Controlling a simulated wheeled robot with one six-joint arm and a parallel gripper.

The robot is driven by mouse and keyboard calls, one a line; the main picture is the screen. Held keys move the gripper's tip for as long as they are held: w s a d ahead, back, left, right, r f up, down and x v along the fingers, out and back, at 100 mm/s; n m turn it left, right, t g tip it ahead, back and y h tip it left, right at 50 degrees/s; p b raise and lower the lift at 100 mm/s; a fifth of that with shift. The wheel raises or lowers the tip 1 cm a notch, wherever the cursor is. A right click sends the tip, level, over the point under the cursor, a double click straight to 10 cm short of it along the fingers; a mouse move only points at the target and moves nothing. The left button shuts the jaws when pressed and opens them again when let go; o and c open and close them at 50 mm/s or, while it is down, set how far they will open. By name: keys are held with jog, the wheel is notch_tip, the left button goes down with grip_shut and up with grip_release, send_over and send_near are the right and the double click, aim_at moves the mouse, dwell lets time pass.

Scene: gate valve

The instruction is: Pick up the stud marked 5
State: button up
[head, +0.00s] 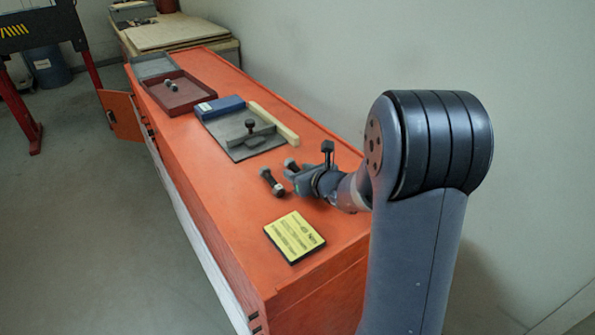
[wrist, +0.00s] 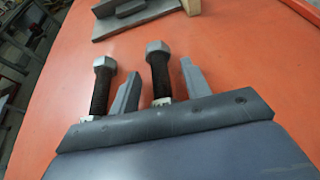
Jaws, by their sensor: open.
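Two dark studs with grey hex heads lie side by side on the orange bench top. In the wrist view one stud (wrist: 158,80) lies between the two fingers of my gripper (wrist: 160,68), with space on both sides. The other stud (wrist: 101,88) lies outside the left finger. In the head view the near stud (head: 270,182) lies just left of my gripper (head: 291,178), and the far stud (head: 291,165) is partly hidden behind it. My gripper is open, low over the bench. No number is readable, so I cannot tell which stud is marked 5.
A yellow label plate (head: 294,237) lies at the front of the orange bench (head: 205,172). Behind the studs are a grey plate fixture (head: 245,150), a blue box (head: 219,106) and a pale wooden strip (head: 274,123). A dark red tray (head: 185,99) holds small hardware farther back.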

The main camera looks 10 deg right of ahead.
jog(key=shift+c, duration=0.3)
grip_shut()
